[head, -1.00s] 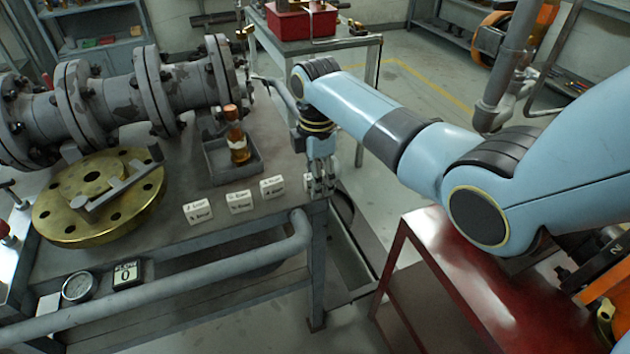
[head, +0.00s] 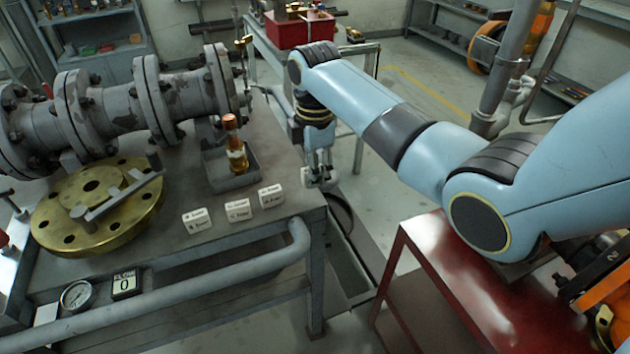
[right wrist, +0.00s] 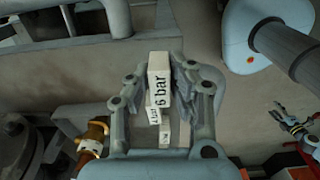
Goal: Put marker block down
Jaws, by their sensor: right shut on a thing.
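My right gripper (head: 320,182) is shut on a white marker block (right wrist: 158,86), whose face reads "6 bar" in the right wrist view. In the head view the gripper points down at the right edge of the grey workbench (head: 190,262), with the held block mostly hidden between its fingers. I cannot tell its exact height over the bench. Three similar white blocks, a left one (head: 197,220), a middle one (head: 238,210) and a right one (head: 271,196), stand in a slanting row on the bench, left of the gripper.
A grey tray (head: 245,178) holding a copper-coloured bottle-like part (head: 235,150) stands behind the blocks. A brass flange (head: 100,225) and a large grey flanged pipe (head: 110,105) fill the bench's left. A grey rail (head: 190,290) runs along the front. A red table (head: 450,275) stands right.

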